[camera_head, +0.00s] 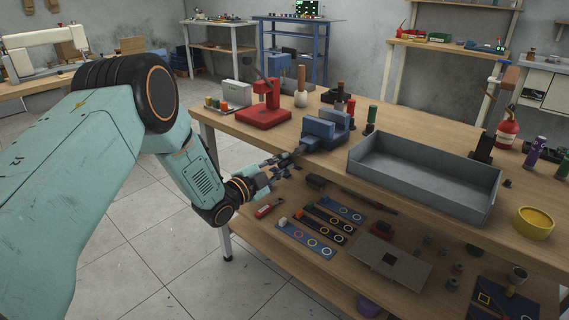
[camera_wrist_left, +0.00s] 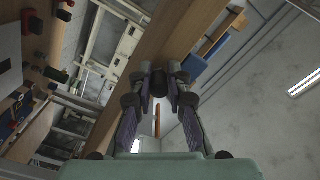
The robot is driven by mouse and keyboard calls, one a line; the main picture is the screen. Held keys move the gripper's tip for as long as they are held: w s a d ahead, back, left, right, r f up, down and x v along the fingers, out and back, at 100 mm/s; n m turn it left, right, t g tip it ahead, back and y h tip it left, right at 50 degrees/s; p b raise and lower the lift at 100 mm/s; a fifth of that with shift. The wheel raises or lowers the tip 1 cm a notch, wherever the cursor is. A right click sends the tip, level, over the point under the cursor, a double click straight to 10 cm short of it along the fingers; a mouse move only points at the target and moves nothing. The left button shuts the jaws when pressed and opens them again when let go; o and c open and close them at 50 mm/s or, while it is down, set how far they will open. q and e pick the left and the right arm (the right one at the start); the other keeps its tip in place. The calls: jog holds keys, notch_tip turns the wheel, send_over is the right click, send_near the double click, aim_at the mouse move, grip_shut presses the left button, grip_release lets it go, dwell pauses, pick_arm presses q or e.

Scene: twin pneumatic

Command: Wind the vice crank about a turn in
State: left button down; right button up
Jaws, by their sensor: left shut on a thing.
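The blue-grey vice (camera_head: 325,131) is mounted at the near edge of the wooden workbench. Its dark screw and crank (camera_head: 296,154) point out from the bench edge toward my left gripper (camera_head: 275,166). The gripper is at the crank, just off the bench edge, with its fingers shut on it. In the left wrist view the fingers (camera_wrist_left: 160,100) reach up on both sides of a dark round part of the crank (camera_wrist_left: 159,83). The exact grip on the crank is small and partly hidden by the fingers. My right gripper is not in view.
A red press (camera_head: 264,112) stands left of the vice. A grey open tray (camera_head: 424,180) lies to its right, with a yellow bowl (camera_head: 534,223) beyond. The lower shelf (camera_head: 330,265) below the gripper holds boards and small parts. The floor at left is clear.

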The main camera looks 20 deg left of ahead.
pick_arm(q)
jog(key=r+m+p, duration=0.1)
jog(key=m, duration=0.2)
jog(key=a+m+p, duration=0.1)
jog(key=m+p, duration=0.1)
jog(key=m, duration=0.1)
jog(key=r+m+p, duration=0.1)
jog(key=m, duration=0.2)
jog(key=shift+w+a+r+p, duration=0.2)
jog(key=shift+a+r+p, duration=0.05)
jog(key=shift+r+p, duration=0.1)
jog(key=shift+f, duration=0.1)
jog(key=c, duration=1.6)
grip_release()
jog(key=shift+o, duration=1.4)
jog(key=shift+r, duration=0.2)
jog(key=shift+a, duration=0.1)
jog(key=v, duration=1.2)
jog(key=shift+w, duration=0.1)
